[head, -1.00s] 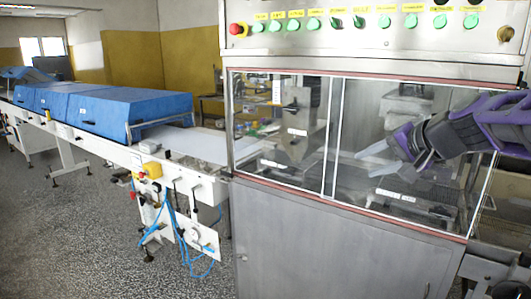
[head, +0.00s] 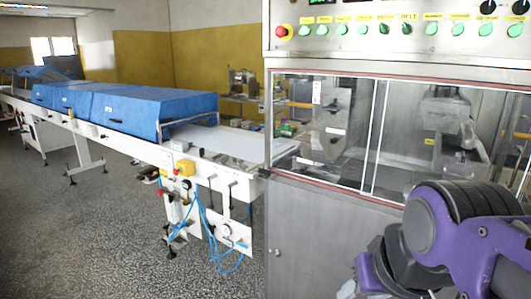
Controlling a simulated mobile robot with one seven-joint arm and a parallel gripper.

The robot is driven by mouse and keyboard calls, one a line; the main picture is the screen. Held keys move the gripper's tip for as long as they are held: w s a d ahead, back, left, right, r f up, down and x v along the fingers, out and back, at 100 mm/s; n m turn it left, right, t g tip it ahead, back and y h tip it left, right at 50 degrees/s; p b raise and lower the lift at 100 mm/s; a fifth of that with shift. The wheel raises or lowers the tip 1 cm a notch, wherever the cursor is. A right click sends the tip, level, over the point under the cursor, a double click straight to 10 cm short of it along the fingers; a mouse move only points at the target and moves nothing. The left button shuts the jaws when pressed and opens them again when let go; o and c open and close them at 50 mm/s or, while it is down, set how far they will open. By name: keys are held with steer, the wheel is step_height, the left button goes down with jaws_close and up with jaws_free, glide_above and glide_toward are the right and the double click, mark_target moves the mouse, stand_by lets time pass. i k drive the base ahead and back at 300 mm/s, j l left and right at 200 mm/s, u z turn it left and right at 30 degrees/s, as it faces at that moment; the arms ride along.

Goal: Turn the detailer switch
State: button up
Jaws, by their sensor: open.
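The control panel (head: 350,48) of the steel machine runs along the top right, with a row of green switches (head: 363,29) under small yellow labels. The labels are mostly too small to read, so I cannot tell which switch is the detailer switch. One label near the middle seems to read "BELT", above a green switch (head: 407,28). My purple and grey arm fills the lower right, below the panel and in front of the cabinet. My gripper's fingers do not show; they are out of frame or hidden by the arm.
A red emergency button (head: 281,31) sits at the panel's left end. Glass doors (head: 345,130) are below the panel. A white conveyor (head: 215,143) with blue covers (head: 150,108) runs off to the left. The speckled floor (head: 95,235) at lower left is clear.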

mark_target(486, 30)
steer(key=z, duration=1.1)
steer(key=i+j+u, duration=0.2)
steer(key=i+j, duration=0.2)
steer(key=i+j+u, duration=0.2)
steer(key=i+j, duration=0.15)
steer(key=i, duration=0.15)
